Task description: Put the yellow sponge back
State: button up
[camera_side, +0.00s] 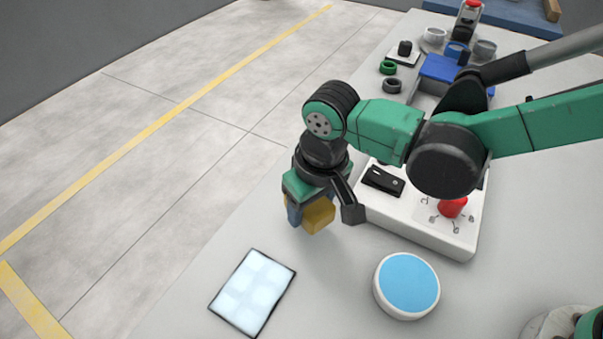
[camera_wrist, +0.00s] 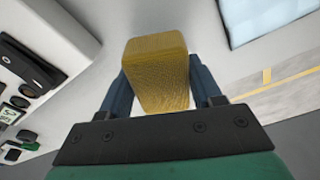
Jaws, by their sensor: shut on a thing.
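The yellow sponge (camera_side: 319,214) is a small block between the fingers of my gripper (camera_side: 312,212). In the wrist view the sponge (camera_wrist: 157,73) fills the gap between both blue fingers of my gripper (camera_wrist: 160,92), which are shut on its sides. In the side view it is held over the pale table, left of the white switch box; its height above the table is hard to tell. My gripper's dark parts hide some of the sponge in the side view.
A white box (camera_side: 455,238) with a black switch and red knob (camera_side: 452,207) stands right of my gripper. A light panel (camera_side: 252,292) and a round blue-topped disc (camera_side: 408,285) lie in front. Rings and a blue block (camera_side: 440,68) are at the back. The table's left edge is near.

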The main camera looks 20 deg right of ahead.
aim_at(319, 208)
jog(key=shift+f, duration=1.85)
jog(key=shift+f, duration=0.1)
jog(key=o, duration=1.3)
jog(key=shift+o, duration=0.2)
jog(key=r, duration=0.3)
jog(key=s+r, duration=0.1)
jog(key=r, duration=0.7)
jog(key=shift+s+d+r, duration=0.15)
jog(key=shift+d+r, duration=0.1)
jog(key=shift+d, duration=0.05)
jog(key=shift+d+r, duration=0.1)
jog(key=shift+r, duration=0.15)
jog(key=s+d+r+m+t, duration=0.1)
jog(key=d+m+t, duration=0.3)
jog(key=d, duration=2)
jog(key=shift+s+d+r+t+h, duration=0.2)
jog(key=shift+t+h, duration=0.1)
jog(key=shift+t, duration=0.7)
